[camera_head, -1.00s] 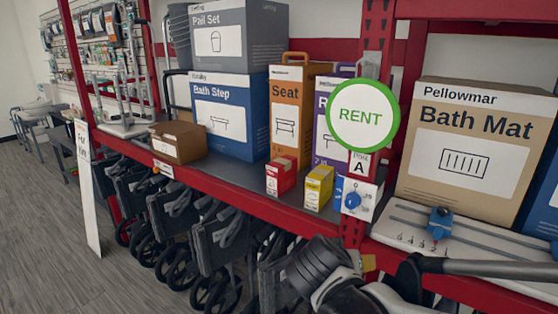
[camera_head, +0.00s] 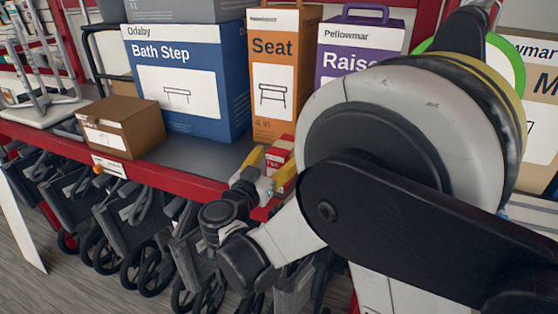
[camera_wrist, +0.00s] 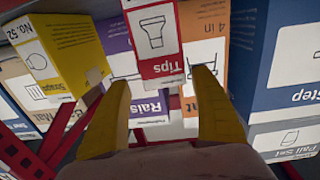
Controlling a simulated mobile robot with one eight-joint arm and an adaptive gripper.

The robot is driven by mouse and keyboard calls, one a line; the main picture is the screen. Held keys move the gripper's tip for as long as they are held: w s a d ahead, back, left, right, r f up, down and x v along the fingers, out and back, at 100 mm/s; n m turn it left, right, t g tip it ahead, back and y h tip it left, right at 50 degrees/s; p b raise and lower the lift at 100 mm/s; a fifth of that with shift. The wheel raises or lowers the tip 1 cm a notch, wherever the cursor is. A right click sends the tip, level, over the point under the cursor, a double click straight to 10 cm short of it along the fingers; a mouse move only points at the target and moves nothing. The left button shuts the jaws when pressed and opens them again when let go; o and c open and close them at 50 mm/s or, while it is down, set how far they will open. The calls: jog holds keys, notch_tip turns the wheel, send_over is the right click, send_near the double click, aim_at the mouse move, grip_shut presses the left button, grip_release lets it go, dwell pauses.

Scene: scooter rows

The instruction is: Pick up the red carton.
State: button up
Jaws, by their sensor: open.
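The small red carton (camera_head: 282,152) stands on the shelf in front of the orange Seat box, partly hidden by my gripper and arm in the head view. In the wrist view, which is upside down, the red carton (camera_wrist: 157,42) shows a white face and a red band reading "Tips". My gripper (camera_head: 275,162) is open at the front of the carton. In the wrist view its yellow fingers (camera_wrist: 162,78) lie left and right of the carton's near end, with a gap at each side. How deep the carton sits between them is hard to tell.
A yellow carton (camera_wrist: 60,57) stands close beside the red one in the wrist view. Behind are the orange Seat box (camera_head: 272,85), a purple box (camera_head: 352,38) and the blue Bath Step box (camera_head: 190,85). A brown carton (camera_head: 125,125) sits to the left; bare shelf lies between.

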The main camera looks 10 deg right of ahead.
jog(key=x, duration=0.2)
jog(key=b+x, duration=0.1)
jog(key=x, duration=0.3)
jog(key=shift+w+a+f+b, duration=0.15)
jog(key=shift+a+f+b, duration=0.15)
jog(key=shift+b, duration=0.1)
jog(key=shift+r, duration=0.1)
jog(key=c, duration=1.5)
